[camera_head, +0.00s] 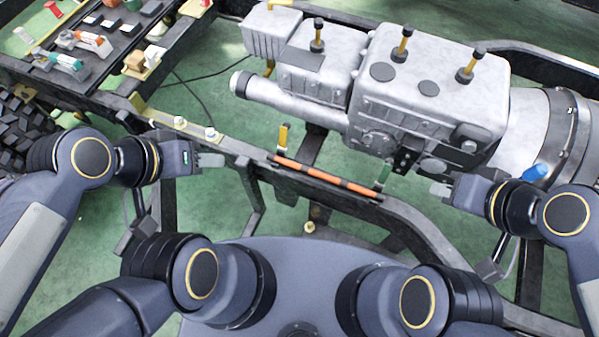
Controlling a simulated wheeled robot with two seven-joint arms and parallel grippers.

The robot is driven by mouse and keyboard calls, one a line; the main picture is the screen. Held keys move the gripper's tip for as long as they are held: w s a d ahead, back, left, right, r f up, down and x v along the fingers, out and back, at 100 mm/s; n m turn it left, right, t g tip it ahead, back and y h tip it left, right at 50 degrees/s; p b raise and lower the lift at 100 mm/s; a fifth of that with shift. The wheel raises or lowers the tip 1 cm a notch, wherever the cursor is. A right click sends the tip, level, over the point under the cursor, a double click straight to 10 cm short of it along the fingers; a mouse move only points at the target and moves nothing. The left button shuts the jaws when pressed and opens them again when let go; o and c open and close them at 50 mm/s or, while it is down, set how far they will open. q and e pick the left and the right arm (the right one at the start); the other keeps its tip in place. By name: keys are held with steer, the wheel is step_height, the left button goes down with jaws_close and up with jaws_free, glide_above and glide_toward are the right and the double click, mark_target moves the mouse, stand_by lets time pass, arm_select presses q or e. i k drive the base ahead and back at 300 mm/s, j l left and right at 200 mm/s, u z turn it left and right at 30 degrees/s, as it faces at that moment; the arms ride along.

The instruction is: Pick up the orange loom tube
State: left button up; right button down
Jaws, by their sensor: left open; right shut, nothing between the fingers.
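The orange loom tube (327,177) is a thin orange rod with dark bands.
A large grey gearbox casing (425,85) with yellow-and-black posts stands behind the rail. A dark tray (100,65) with small parts and tools is at the upper left. A tyre (22,130) is at the far left. A blue part (536,172) lies near my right wrist.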

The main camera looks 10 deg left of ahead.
mark_target(380, 197)
steer(key=j+z, duration=0.35)
steer(key=j, duration=0.8)
steer(key=j+z, duration=0.3)
steer(key=j, duration=0.85)
